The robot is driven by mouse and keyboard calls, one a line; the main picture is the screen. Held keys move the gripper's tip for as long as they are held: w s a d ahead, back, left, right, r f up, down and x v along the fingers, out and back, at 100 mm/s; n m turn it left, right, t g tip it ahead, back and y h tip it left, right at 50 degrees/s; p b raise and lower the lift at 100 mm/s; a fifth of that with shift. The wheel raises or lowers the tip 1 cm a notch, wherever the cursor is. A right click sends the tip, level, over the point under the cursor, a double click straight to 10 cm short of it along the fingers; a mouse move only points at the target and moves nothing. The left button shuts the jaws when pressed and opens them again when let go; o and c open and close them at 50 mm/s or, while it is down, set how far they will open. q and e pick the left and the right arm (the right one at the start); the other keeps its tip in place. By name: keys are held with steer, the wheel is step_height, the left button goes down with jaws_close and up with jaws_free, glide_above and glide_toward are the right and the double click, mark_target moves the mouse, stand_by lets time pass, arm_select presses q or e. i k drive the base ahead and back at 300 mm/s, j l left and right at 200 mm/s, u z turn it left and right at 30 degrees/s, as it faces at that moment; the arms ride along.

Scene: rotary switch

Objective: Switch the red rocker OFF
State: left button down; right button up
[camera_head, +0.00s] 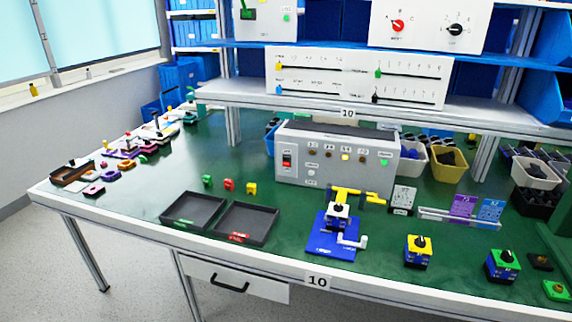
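The red rocker (287,161) sits at the left end of the front face of a grey control box (335,155) at the back middle of the green table. It is a small red switch in a pale surround. It is too small to tell which way it is tipped. Neither of my grippers shows in the head view.
Two dark trays (246,223) lie in front of the box, with small green, red and yellow blocks behind them. A blue fixture with a crank (334,240) stands at front centre. A shelf (350,112) overhangs the box. Green tabletop is free at left centre.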

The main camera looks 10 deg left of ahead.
mark_target(286, 160)
steer(key=i+j+z, duration=0.15)
steer(key=j, duration=0.2)
steer(key=i+j+z, duration=0.15)
steer(key=j, duration=0.2)
steer(key=i+j+z, duration=0.1)
steer(key=j, duration=0.3)
steer(key=i+j+z, duration=0.15)
steer(key=j, duration=0.2)
steer(key=j+z, duration=0.15)
steer(key=j, duration=0.25)
